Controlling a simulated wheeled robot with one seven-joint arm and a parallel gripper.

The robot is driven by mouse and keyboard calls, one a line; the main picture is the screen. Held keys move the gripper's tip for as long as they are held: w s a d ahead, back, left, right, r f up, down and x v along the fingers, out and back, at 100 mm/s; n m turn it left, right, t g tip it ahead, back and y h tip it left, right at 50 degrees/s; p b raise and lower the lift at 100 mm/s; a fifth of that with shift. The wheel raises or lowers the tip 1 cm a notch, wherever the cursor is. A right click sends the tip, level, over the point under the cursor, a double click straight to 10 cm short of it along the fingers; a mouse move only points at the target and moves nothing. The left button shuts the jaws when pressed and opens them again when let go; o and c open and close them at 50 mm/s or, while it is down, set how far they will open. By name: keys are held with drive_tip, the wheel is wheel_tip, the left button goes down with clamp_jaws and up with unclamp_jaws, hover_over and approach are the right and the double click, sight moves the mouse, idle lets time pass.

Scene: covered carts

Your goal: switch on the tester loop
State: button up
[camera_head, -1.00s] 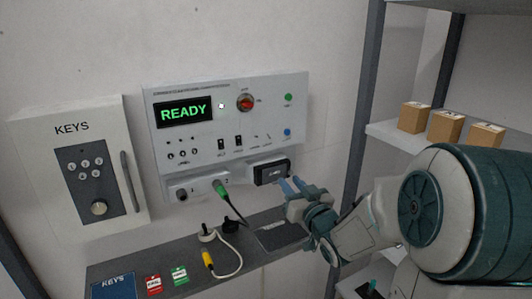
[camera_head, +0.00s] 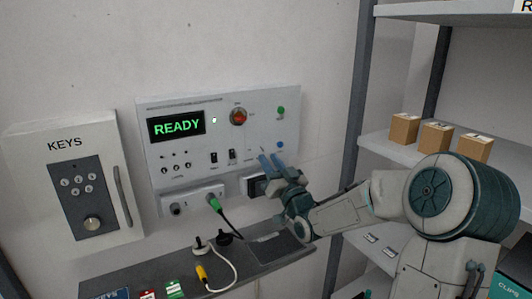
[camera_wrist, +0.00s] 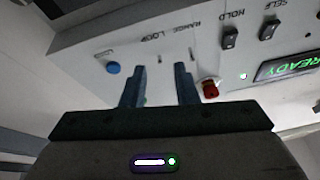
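The wall tester panel (camera_head: 190,148) has a lit green READY display (camera_head: 177,127), a red rotary knob (camera_head: 238,117), a green button (camera_head: 281,111) and a blue button (camera_head: 281,144). In the wrist view the panel is upside down. There the small loop lever (camera_wrist: 160,59) shows under the LOOP label, with the range lever (camera_wrist: 190,53) beside it. My gripper (camera_wrist: 161,72) is open and empty, its fingertips over the panel near these two levers. Contact with either lever cannot be told. The head view also shows my gripper (camera_head: 270,156) at the panel's lower right.
A black-fronted module (camera_head: 255,186) sits below my gripper, partly hidden. A green plug with a cable (camera_head: 214,204) is in the lower socket box. A ledge (camera_head: 150,272) below holds plugs and tags. A key cabinet (camera_head: 70,185) is left; shelves with boxes (camera_head: 435,137) are right.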

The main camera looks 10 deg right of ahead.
sight(261, 147)
drive_tip(key=shift+x, duration=1.3)
clamp_jaws()
drive_tip(key=shift+r+p, duration=0.1)
drive_tip(key=shift+p, duration=0.35)
drive_tip(key=r+g+p, duration=0.1)
drive_tip(key=g+p, duration=0.1)
drive_tip(key=p, duration=0.1)
drive_tip(key=shift+s+r+h, duration=0.15)
drive_tip(key=shift+r+h, duration=0.05)
drive_tip(key=shift+h, duration=0.2)
drive_tip(key=r+g+p, duration=0.1)
drive_tip(key=g+p, duration=0.1)
drive_tip(key=p, duration=0.3)
drive_tip(key=shift+g+h, duration=0.3)
drive_tip(key=shift+h, duration=0.1)
drive_tip(key=g+p, duration=0.1)
drive_tip(key=g, duration=0.1)
drive_tip(key=shift+g+h+p, duration=0.3)
drive_tip(key=shift+h+p, duration=0.1)
drive_tip(key=shift+g, duration=0.3)
drive_tip(key=shift+r+g, duration=0.1)
drive_tip(key=shift+g, duration=0.3)
